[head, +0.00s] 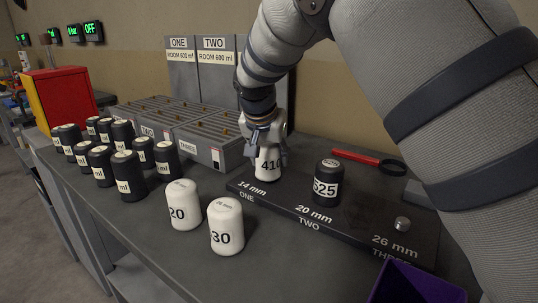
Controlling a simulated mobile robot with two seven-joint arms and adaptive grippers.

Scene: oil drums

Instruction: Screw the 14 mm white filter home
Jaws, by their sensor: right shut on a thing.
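A white filter marked 410 (268,164) stands upright at the 14 mm place, marked ONE, on the dark base plate (290,199). My right gripper (266,146) reaches down from above and is shut on the top of this filter. The gripper hides the filter's top, and its thread cannot be seen. A black filter marked 525 (327,184) stands at the 20 mm place. A bare metal stud (402,223) shows at the 26 mm place. My left gripper is not in view.
Two more white filters, one (182,204) beside the other (226,226), stand at the front. Several black filters (128,176) stand at the left. A grey slotted rack (205,150) is behind. A red-handled strap tool (356,157) lies behind the plate. A purple bin (412,285) is at front right.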

